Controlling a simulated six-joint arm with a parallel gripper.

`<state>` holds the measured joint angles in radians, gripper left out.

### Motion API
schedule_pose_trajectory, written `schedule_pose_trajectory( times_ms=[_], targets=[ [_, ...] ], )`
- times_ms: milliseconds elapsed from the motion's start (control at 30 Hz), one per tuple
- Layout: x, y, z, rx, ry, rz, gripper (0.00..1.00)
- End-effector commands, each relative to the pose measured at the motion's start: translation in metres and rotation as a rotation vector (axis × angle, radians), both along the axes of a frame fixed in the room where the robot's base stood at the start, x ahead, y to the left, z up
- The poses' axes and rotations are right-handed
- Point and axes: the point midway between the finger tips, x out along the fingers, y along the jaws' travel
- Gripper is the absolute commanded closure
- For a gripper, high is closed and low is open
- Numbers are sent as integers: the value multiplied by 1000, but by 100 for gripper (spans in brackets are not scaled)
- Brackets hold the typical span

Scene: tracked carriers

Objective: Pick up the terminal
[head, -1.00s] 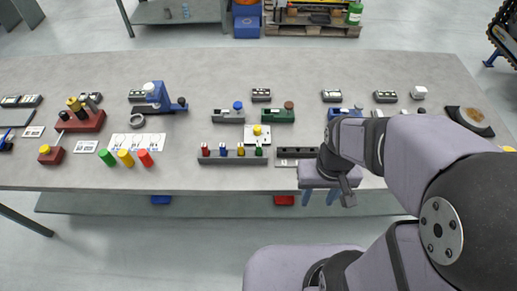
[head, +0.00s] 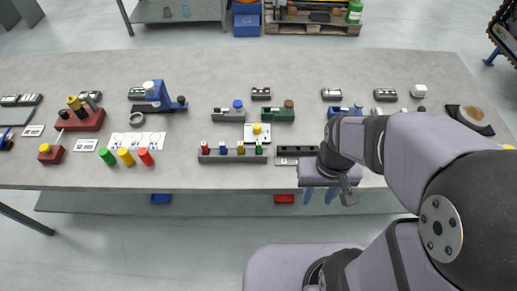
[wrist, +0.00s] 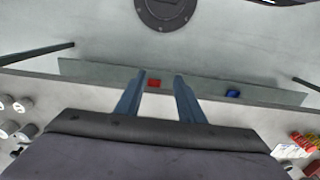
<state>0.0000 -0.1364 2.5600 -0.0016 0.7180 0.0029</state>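Small upright coloured pieces that look like terminals stand in a grey rack (head: 233,158) near the table's front edge: a red one (head: 205,148), a blue one (head: 223,149), a yellow one (head: 241,149) and a green one (head: 259,148). I cannot tell which is the task's terminal. My gripper (head: 320,197) is right of this rack, at the front edge of the table, fingers toward the floor side. In the wrist view the two blue fingers (wrist: 161,78) are apart with nothing between them. The coloured pieces cannot be made out between them there.
A dark slotted rail (head: 297,150) lies right of the rack, partly by my gripper. Green and blue fixtures (head: 278,114) stand behind. Green, yellow and red cylinders (head: 126,158) and a red block (head: 82,120) are on the left. The table's middle back (head: 240,70) is clear.

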Motion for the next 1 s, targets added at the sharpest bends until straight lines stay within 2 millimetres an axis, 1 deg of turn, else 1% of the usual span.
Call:
schedule_pose_trajectory(
  times_ms=[167, 267, 367, 467, 567, 600, 667, 700, 767, 800, 900, 1000],
  targets=[
    [1, 0, 0, 0, 1, 4, 65],
    [6, 2, 2, -4, 6, 37, 65],
    [18, 7, 6, -16, 17, 120, 65],
    [39, 16, 12, -36, 40, 265, 65],
    [67, 31, 18, -68, 72, 461, 65],
    [79, 39, 20, -82, 86, 550, 65],
    [97, 52, 23, -107, 110, 687, 65],
    [108, 62, 24, -124, 128, 778, 65],
    [125, 77, 26, -151, 154, 910, 65],
    [134, 88, 26, -168, 171, 994, 65],
    [155, 114, 27, -212, 215, 1185, 65],
    [169, 138, 26, -250, 252, 1337, 65]
  ],
)
